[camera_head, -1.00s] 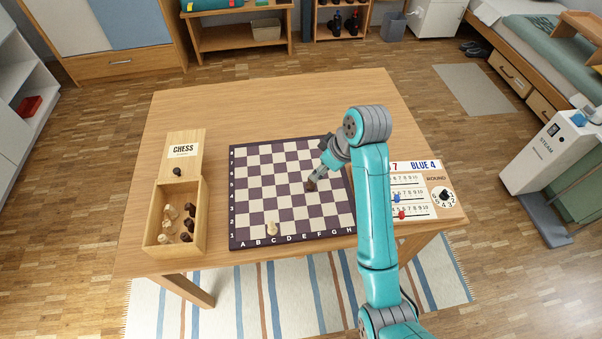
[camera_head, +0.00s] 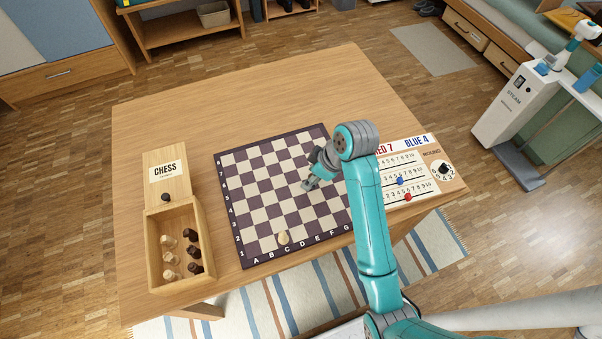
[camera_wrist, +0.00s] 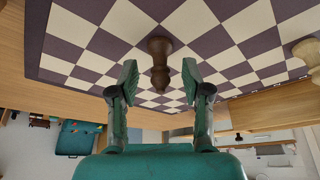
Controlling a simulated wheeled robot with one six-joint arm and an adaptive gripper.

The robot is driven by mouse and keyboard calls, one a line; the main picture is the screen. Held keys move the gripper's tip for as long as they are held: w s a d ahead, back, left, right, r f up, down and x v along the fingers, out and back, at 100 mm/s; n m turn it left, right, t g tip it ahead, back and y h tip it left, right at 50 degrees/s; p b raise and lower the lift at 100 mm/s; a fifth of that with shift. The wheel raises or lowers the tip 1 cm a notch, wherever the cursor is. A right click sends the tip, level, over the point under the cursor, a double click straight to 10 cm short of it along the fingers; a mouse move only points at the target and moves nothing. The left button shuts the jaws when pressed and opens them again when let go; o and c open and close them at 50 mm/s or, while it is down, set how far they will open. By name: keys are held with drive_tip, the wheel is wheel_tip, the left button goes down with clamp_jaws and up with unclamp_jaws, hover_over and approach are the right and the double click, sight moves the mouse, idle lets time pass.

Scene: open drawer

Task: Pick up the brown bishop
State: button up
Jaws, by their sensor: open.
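The brown bishop (camera_wrist: 160,62) stands on the chessboard in the wrist view, between my two fingers with a gap on each side. My gripper (camera_wrist: 159,80) is open and empty, its fingertips close to the piece. In the head view my gripper (camera_head: 311,184) is low over the middle of the chessboard (camera_head: 247,262), and it mostly hides the bishop there.
A light piece (camera_head: 284,238) stands near the board's front edge and shows at the right in the wrist view (camera_wrist: 308,52). An open wooden box (camera_head: 153,260) with several pieces is at left. A score board (camera_head: 418,150) lies at right. The table's far part is clear.

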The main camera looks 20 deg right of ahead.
drive_tip(key=shift+a+f, duration=0.1)
drive_tip(key=shift+f, duration=0.15)
clamp_jaws()
drive_tip(key=shift+r, duration=0.1)
